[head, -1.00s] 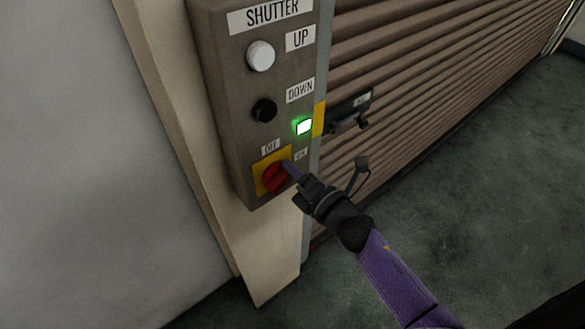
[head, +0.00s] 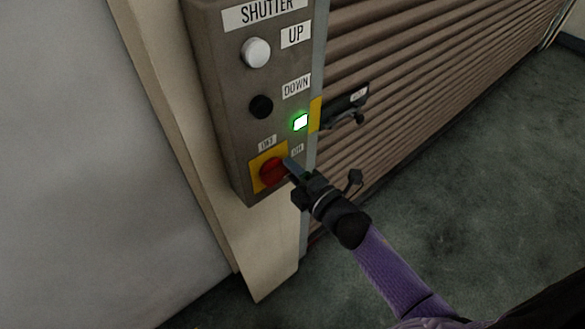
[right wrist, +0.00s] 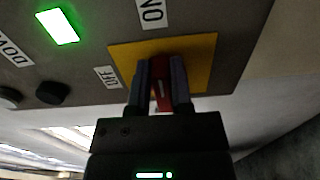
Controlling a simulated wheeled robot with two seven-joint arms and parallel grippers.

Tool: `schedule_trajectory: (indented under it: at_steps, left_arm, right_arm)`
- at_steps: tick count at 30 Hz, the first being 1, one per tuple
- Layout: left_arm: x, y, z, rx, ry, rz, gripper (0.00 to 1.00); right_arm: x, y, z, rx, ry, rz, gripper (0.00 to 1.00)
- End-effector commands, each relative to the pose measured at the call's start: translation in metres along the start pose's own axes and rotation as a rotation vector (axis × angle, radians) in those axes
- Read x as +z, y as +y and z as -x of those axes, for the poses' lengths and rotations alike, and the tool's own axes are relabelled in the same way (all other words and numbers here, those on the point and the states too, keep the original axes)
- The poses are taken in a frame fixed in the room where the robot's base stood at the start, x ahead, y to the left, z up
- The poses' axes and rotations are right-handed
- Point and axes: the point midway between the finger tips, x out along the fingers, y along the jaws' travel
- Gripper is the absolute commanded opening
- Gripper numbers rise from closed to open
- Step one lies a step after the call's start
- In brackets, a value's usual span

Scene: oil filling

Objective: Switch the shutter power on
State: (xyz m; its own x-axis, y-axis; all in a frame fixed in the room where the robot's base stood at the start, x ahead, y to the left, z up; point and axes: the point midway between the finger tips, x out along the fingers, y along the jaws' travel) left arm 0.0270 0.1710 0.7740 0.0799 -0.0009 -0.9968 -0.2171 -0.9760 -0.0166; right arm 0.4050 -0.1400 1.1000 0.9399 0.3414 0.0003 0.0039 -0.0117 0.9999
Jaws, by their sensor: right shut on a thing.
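The shutter control box (head: 232,120) is on the post, with a red rotary power switch (head: 271,172) on a yellow plate (head: 257,186) at its lower end. An OFF label (head: 267,143) and an ON label (head: 297,150) sit by the plate. My right gripper (head: 287,166) is at the switch. In the right wrist view, its fingers (right wrist: 163,82) are shut on the red handle (right wrist: 162,90) from both sides. The handle lies roughly in line with the ON label (right wrist: 152,12); its far end is partly hidden. A green light (head: 300,122) is lit. My left gripper is not in view.
Above the switch are a white UP button (head: 256,52) and a black DOWN button (head: 261,106). The ribbed shutter (head: 400,75) with a dark latch (head: 345,108) lies just right of the box. The floor at right is clear.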

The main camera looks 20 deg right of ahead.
Motion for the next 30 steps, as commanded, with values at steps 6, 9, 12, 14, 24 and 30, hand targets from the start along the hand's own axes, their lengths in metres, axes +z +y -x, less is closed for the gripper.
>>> schedule_trajectory:
  at_steps: [6, 9, 12, 14, 24, 30]
  left_arm:
    - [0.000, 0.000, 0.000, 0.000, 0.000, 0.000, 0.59]
    - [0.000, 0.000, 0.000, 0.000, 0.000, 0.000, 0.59]
    - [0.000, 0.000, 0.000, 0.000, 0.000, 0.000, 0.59]
    - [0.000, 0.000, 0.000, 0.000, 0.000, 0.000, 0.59]
    - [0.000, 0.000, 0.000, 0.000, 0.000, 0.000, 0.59]
    - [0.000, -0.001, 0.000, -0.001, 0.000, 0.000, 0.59]
  right_arm:
    - [0.000, -0.001, 0.000, -0.003, 0.000, -0.005, 0.00]
    - [0.000, -0.001, 0.000, -0.003, 0.000, -0.005, 0.00]
    - [0.000, -0.001, 0.000, -0.003, 0.000, -0.004, 0.41]
    - [0.000, -0.001, 0.000, -0.002, 0.000, -0.004, 0.54]
    - [0.000, -0.001, 0.002, -0.001, 0.000, -0.003, 0.62]
    - [0.000, -0.002, 0.035, -0.004, 0.000, -0.005, 0.62]
